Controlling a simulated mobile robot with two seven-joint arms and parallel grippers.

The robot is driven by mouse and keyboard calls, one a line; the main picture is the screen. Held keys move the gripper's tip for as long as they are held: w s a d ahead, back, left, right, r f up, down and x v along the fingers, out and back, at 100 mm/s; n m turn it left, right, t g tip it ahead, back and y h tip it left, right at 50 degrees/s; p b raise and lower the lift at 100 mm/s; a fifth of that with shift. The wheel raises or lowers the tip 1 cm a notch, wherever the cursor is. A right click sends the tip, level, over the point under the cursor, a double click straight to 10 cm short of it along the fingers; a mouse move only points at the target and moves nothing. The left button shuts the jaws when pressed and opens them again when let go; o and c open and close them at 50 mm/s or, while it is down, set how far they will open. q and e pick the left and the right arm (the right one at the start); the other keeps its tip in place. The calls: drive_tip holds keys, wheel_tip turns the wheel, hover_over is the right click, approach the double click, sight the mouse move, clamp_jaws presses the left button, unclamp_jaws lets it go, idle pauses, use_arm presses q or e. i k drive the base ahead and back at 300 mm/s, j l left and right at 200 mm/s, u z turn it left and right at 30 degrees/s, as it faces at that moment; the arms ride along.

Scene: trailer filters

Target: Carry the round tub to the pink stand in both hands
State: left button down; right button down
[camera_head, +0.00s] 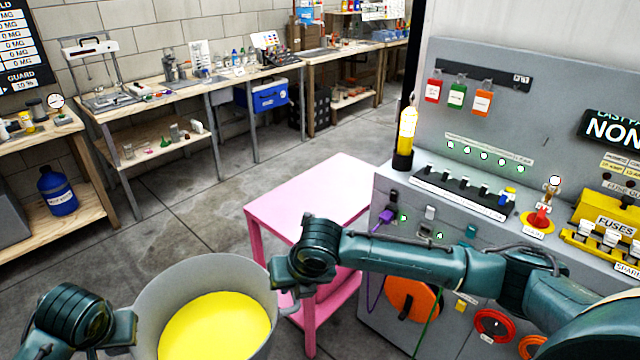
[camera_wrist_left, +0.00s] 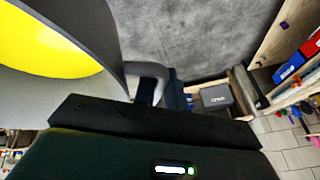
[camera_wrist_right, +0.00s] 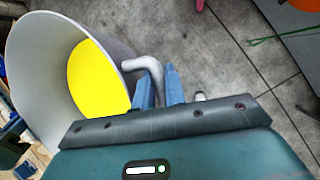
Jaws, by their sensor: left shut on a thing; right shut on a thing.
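The round tub (camera_head: 172,292) is grey with a yellow surface inside, at the bottom of the head view between my two arms. My right gripper (camera_head: 283,283) is shut on the tub's right handle; the right wrist view shows this grey handle (camera_wrist_right: 150,66) between the blue fingers (camera_wrist_right: 160,88). My left gripper (camera_head: 128,330) is at the tub's left side. In the left wrist view its fingers (camera_wrist_left: 165,92) are shut on the other handle (camera_wrist_left: 148,72). The pink stand (camera_head: 310,196) is beyond the tub to the right, with a bare top, partly hidden by my right arm.
A grey control console (camera_head: 400,275) with switches and a fuse box stands close on the right, beside the pink stand. Wooden workbenches (camera_head: 190,95) line the back wall. Concrete floor (camera_head: 190,200) is clear between the benches and the stand.

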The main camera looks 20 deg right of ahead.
sight(313, 208)
drive_tip(key=i, duration=1.75)
drive_tip(key=i+z, duration=0.45)
drive_tip(key=k+z, duration=0.1)
drive_tip(key=z, duration=1.15)
